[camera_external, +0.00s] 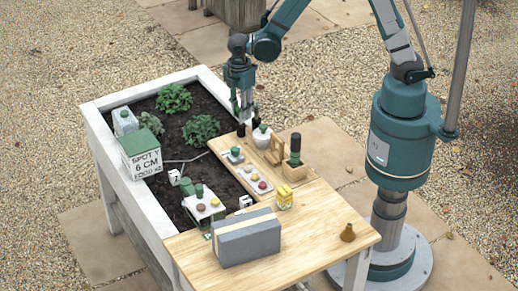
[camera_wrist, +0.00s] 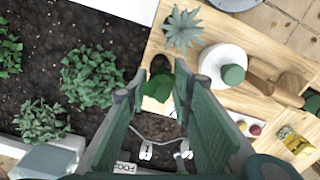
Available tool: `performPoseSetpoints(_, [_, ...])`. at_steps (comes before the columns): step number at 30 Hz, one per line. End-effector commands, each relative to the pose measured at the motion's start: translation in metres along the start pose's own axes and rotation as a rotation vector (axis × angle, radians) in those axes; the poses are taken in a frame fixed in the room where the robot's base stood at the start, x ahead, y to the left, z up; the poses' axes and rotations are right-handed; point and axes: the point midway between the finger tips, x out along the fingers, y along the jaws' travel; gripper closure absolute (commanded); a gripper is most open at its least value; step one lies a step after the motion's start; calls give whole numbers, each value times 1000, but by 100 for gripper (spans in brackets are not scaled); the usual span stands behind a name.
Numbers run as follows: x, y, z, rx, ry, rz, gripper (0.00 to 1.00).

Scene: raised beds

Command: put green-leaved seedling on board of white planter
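My gripper (camera_external: 242,117) points down above the wooden board (camera_external: 222,147) at the right side of the white planter (camera_external: 97,122). In the wrist view my gripper (camera_wrist: 160,84) is open, its fingers on either side of a green-leaved seedling (camera_wrist: 158,88). I cannot tell whether they touch it. A dark round pot (camera_wrist: 160,64) shows beside the leaves. A grey-green spiky plant (camera_wrist: 183,28) stands close by on the wood. In the external view the fingers partly hide the small dark pots there.
A white jar with a green top (camera_external: 262,136) stands close right of my gripper. Several leafy plants (camera_external: 201,129) grow in the soil. The front right tabletop is mostly clear.

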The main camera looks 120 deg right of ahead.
Motion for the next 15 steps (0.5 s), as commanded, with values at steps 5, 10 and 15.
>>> performPoseSetpoints(5, [-23, 0, 0, 0, 0, 0, 76])
performPoseSetpoints(10, [-44, 0, 0, 0, 0, 0, 76])
performPoseSetpoints(15, [-66, 0, 0, 0, 0, 0, 76])
